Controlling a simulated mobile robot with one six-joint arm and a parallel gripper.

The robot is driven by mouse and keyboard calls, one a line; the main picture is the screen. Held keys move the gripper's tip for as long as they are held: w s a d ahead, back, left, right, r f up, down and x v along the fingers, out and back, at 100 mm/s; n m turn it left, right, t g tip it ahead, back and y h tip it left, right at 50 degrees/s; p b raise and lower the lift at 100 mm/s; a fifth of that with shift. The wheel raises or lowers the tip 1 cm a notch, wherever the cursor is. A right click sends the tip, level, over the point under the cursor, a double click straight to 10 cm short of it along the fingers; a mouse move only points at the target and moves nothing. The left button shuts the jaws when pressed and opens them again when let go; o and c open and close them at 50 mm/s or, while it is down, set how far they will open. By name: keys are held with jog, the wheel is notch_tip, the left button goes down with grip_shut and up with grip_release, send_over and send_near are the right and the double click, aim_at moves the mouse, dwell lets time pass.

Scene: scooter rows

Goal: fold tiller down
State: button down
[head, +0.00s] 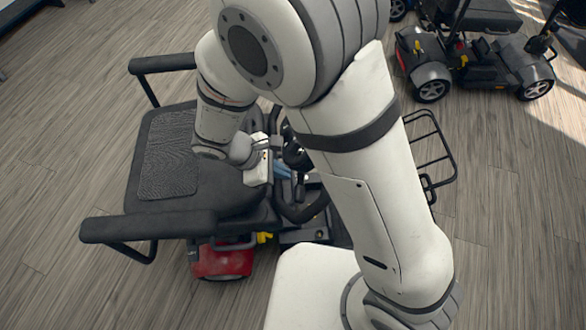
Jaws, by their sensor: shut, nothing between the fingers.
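A mobility scooter stands in front of me with a dark seat (168,150) on the left. Its tiller (296,155) is dark and rises beside the seat's right edge; a curved black handle (303,212) shows below it. My arm hides much of the tiller, so its exact tilt is hard to tell. My gripper (284,171) is at the end of my white arm, between the seat and the tiller. Its bluish fingers are shut and empty, close to the tiller; I cannot tell whether they touch it.
The seat has two padded armrests, one at the far side (162,63) and one at the near side (148,226). A red body panel (222,262) shows below. A black wire basket (436,150) is at the right. More scooters (470,65) stand top right. Wood floor at left is clear.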

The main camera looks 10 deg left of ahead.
jog(key=b, duration=0.1)
send_over(302, 195)
notch_tip(302, 195, down, 7)
jog(key=shift+f, duration=0.15)
jog(key=d+r, duration=0.2)
jog(key=r, duration=0.1)
jog(key=shift+w+d+r, duration=0.1)
jog(key=shift+w+r, duration=0.05)
jog(key=shift+r, duration=0.15)
